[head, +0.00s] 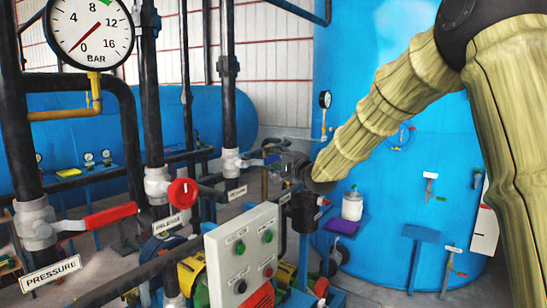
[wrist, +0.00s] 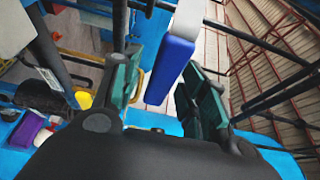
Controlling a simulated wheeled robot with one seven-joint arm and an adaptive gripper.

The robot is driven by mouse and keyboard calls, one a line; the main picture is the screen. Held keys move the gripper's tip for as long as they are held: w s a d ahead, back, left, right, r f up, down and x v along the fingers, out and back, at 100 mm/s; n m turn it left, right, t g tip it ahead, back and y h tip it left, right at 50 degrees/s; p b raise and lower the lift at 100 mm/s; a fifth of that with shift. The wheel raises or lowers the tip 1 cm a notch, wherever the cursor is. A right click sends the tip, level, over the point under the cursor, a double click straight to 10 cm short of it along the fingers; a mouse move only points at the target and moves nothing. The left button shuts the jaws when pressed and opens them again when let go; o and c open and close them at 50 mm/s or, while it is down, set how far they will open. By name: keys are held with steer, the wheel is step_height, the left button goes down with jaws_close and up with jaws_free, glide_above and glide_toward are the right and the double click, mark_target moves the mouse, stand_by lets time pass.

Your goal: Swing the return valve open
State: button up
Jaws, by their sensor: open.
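The return valve (head: 231,161) has a pale body on a dark vertical pipe, above a label that seems to read RETURN (head: 237,192). Its blue handle (head: 258,161) points right, roughly level, toward my gripper (head: 292,168). In the wrist view the blue handle (wrist: 176,65) shows in the gap between the two dark green fingers of my gripper (wrist: 158,82), nearer the right finger. The fingers are apart, and I cannot tell whether either touches the handle. In the head view the fingertips are small, dark and hard to make out.
To the left are the pressure valve with a red lever (head: 110,215) and the release valve with a red knob (head: 182,192). A pressure gauge (head: 90,32) is top left. A control box (head: 242,255) stands below the valves. A large blue tank (head: 375,215) is behind my arm.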

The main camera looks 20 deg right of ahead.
steer(key=shift+w, duration=0.15)
jaws_close()
steer(key=shift+a, duration=0.1)
